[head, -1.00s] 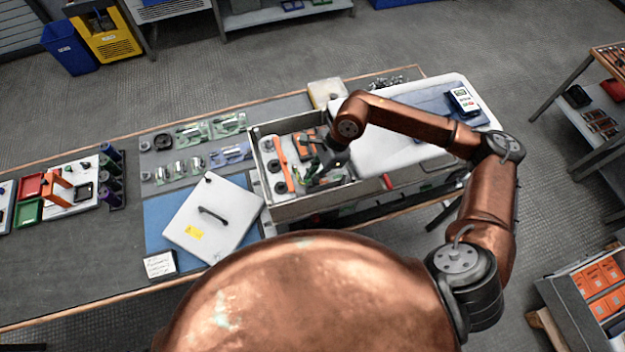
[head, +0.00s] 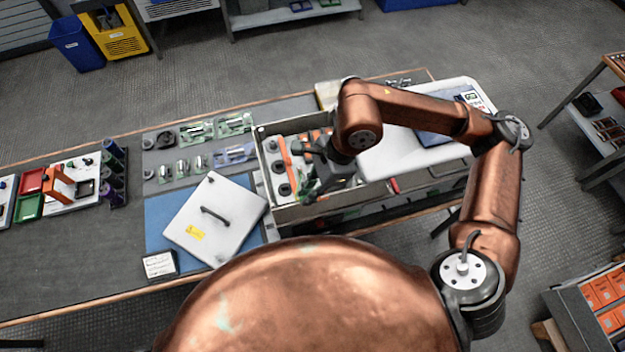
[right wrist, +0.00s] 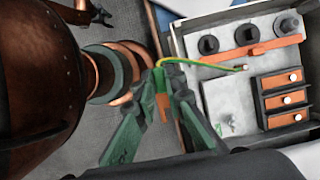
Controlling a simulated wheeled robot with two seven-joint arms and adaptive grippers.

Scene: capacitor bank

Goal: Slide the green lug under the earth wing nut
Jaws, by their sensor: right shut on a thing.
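The open metal box (head: 300,212) stands on the bench in the head view. My right gripper (head: 312,192) is low at its front edge. In the right wrist view my right gripper (right wrist: 160,88) is shut on a green piece that I take as the green lug (right wrist: 158,78), with orange between the fingers. My left gripper is not in view.
An orange bar (right wrist: 242,50) and several dark round posts (right wrist: 246,34) lie along one side of the box. Dark blocks with orange faces (right wrist: 285,98) stand beside the plate. A white lid with a handle (head: 214,218) lies left of the box.

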